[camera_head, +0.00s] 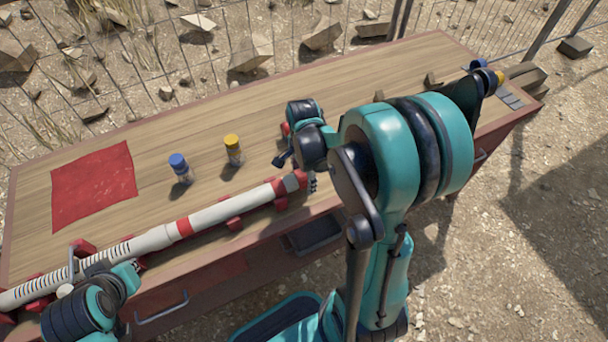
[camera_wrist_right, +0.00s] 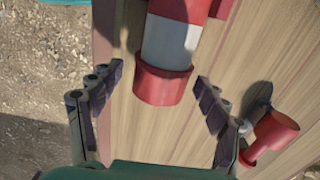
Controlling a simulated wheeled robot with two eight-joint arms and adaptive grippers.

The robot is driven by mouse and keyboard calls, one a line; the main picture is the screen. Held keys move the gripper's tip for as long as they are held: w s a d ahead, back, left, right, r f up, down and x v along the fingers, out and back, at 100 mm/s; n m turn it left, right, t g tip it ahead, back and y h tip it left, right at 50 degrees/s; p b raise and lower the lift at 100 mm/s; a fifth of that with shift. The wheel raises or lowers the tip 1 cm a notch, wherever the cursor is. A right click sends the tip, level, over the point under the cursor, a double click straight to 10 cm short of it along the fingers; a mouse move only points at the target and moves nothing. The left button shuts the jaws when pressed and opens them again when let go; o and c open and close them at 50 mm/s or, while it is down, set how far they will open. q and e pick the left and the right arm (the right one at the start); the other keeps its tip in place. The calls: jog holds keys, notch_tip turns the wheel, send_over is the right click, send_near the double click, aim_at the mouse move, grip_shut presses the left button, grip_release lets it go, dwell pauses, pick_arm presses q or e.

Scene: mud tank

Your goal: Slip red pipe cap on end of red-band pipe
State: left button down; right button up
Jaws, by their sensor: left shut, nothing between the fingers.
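The red-band pipe (camera_head: 210,215), white with red bands, lies along the front of the bench. In the right wrist view its white end part (camera_wrist_right: 170,42) runs into the red pipe cap (camera_wrist_right: 163,84), which sits at the pipe's end, in line with it and a little wider. The cap also shows in the head view (camera_head: 301,180). My right gripper (camera_wrist_right: 159,79) is open, with one finger on each side of the cap and gaps visible. My left gripper (camera_head: 97,268) is shut and empty at the pipe's left part; its fingertips are partly hidden.
Red supports (camera_head: 235,223) hold the pipe. A blue-capped jar (camera_head: 181,168) and a yellow-capped jar (camera_head: 233,148) stand behind it, with a red mat (camera_head: 94,186) at left. The bench's back middle is clear.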

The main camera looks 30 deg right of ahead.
notch_tip(320, 180, up, 12)
dwell(0.6)
jog(key=shift+a, duration=0.1)
jog(key=s+a+n+t, duration=0.6)
jog(key=a+n, duration=0.5)
jog(key=n, duration=0.8)
jog(key=shift+s+r+t, duration=0.3)
jog(key=shift+r+t, duration=0.1)
jog(key=shift+t, duration=0.2)
